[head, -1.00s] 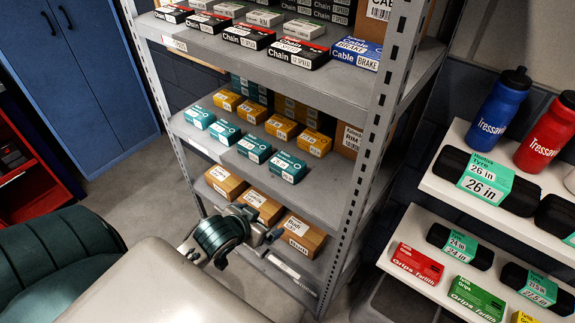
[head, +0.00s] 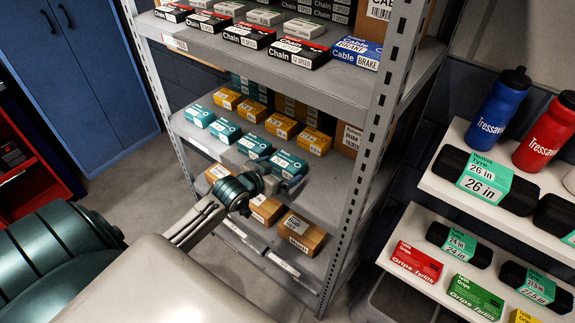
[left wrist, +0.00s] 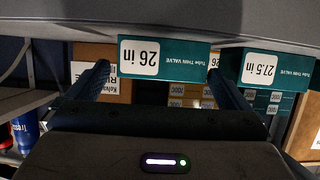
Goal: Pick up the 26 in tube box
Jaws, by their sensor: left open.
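The 26 in tube box (head: 289,163) is a teal box at the right end of a row of teal boxes on the middle shelf. It also shows upside down in the left wrist view (left wrist: 190,55), its white 26 in label facing the camera. My left gripper (head: 284,183) is at the shelf's front edge, just in front of this box. In the left wrist view its two dark fingers are apart, one toward each side of the box, and nothing is held. Whether the fingertips reach past the box's front is hard to tell. My right gripper is not in view.
A 27.5 in tube box (left wrist: 266,67) sits close beside the 26 in box. Yellow boxes (head: 281,126) stand behind the teal row. Chain boxes (head: 248,37) fill the shelf above, and brown boxes (head: 300,233) the one below. A perforated post (head: 366,150) rises at the right.

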